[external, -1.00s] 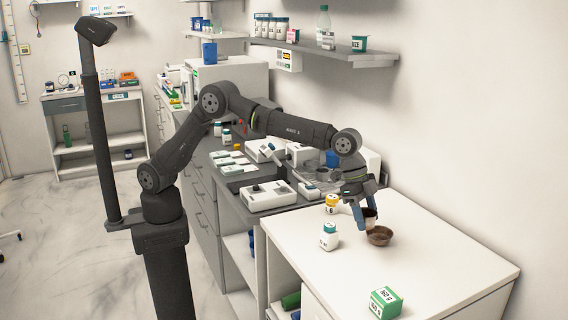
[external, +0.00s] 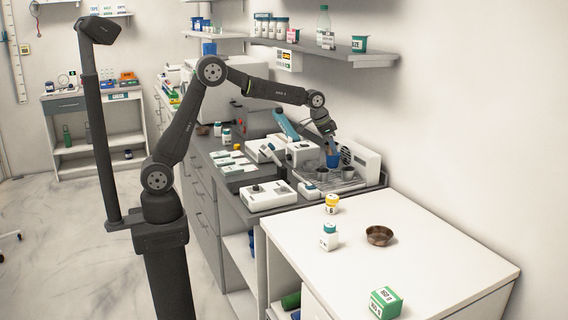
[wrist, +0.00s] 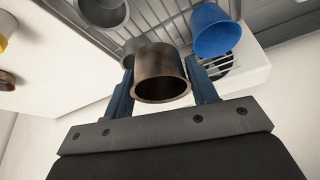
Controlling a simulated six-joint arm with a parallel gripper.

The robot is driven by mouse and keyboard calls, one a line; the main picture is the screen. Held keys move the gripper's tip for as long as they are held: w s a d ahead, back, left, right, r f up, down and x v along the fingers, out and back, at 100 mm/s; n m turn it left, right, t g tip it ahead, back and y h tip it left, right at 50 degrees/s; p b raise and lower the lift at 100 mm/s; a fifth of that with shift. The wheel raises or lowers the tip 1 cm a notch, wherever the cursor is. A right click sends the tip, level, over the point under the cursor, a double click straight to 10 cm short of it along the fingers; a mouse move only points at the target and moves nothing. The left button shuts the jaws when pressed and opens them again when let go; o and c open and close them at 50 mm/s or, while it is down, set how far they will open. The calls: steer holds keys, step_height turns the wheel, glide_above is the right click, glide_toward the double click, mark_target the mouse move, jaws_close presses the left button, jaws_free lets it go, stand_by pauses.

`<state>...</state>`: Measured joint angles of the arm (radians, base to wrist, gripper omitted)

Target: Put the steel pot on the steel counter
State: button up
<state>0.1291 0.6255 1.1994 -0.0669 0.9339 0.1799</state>
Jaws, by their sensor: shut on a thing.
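My gripper (external: 329,137) is shut on a brown, dull metal pot (wrist: 162,75), with one blue finger on each side of it in the wrist view. In the external view the gripper is above the slatted metal rack (wrist: 150,15) on the grey steel counter (external: 231,182). The held pot cannot be made out clearly there. Two grey metal cups, one on the left (external: 322,174) and one on the right (external: 348,172), stand on the rack, with a blue cup (external: 332,160) behind them. I cannot tell whether the held pot touches anything.
White devices (external: 268,196) crowd the grey counter. A wall shelf (external: 330,54) is above.

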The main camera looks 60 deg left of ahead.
steer(key=s+a+n+y, duration=0.1)
steer(key=s+a+n, duration=0.2)
steer(key=a, duration=1)
steer(key=s+a+n+y, duration=0.1)
steer(key=s+a+n, duration=0.2)
steer(key=s+a, duration=0.5)
steer(key=s+a+n+y, duration=0.1)
steer(key=s+a+n, duration=0.2)
steer(key=a, duration=1.5)
steer(key=shift+s+a+f, duration=0.15)
steer(key=shift+s+a, duration=0.05)
steer(key=shift+s, duration=0.55)
steer(key=shift+s+a+f, duration=0.1)
steer(key=shift+s+a, duration=0.05)
steer(key=shift+s, duration=0.6)
steer(key=s+a+n+g+y, duration=0.1)
steer(key=s+a+n, duration=0.2)
steer(key=s+a, duration=0.75)
glide_above(214, 148)
steer(key=d, duration=0.1)
steer(key=shift+y, duration=0.3)
steer(key=f, duration=0.7)
steer(key=shift+s+f, duration=0.25)
steer(key=shift+s, duration=0.05)
steer(key=shift+a+f, duration=0.1)
steer(key=shift+a, duration=0.05)
steer(key=shift+f, duration=2)
steer(key=shift+f, duration=0.1)
